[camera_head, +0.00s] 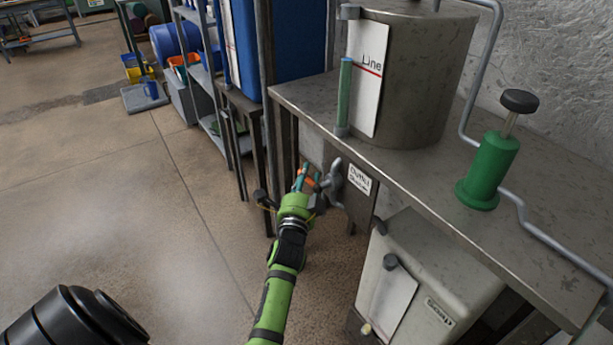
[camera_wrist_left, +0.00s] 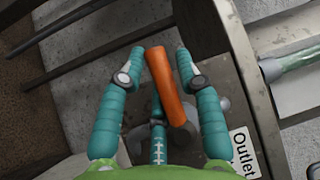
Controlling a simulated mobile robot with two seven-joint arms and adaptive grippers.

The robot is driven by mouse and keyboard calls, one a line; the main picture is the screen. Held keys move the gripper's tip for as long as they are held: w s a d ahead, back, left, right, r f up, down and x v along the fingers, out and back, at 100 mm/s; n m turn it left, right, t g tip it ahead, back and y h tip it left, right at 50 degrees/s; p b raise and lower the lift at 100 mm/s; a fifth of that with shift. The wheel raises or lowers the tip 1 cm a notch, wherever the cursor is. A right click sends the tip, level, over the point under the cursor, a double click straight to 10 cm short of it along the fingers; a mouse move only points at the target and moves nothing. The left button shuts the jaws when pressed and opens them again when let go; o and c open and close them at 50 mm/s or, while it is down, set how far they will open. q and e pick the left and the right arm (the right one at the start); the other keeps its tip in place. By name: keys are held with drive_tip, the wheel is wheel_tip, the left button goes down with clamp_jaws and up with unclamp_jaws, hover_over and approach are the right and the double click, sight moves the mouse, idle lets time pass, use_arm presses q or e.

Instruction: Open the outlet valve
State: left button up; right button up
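The outlet valve has an orange handle, seen in the left wrist view (camera_wrist_left: 172,88) as a bar standing between my fingers. In the head view only a small part of the orange handle (camera_head: 311,183) shows, beside grey pipework under the bench. A white label reading "Outlet" (camera_wrist_left: 243,150) sits to its right; it also shows in the head view (camera_head: 359,179). My left gripper (camera_wrist_left: 160,56) has its teal fingers apart, one on each side of the handle, with a gap visible on the right. Whether a finger touches the handle is unclear. My right gripper is out of view.
A metal bench (camera_head: 400,165) carries a grey tank (camera_head: 425,80) and a green cylinder with a black knob (camera_head: 490,165). A pale grey box unit (camera_head: 440,265) stands below. Shelving (camera_head: 205,75) is behind. Open floor (camera_head: 110,215) lies to the left.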

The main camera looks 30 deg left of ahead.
use_arm(q)
clamp_jaws()
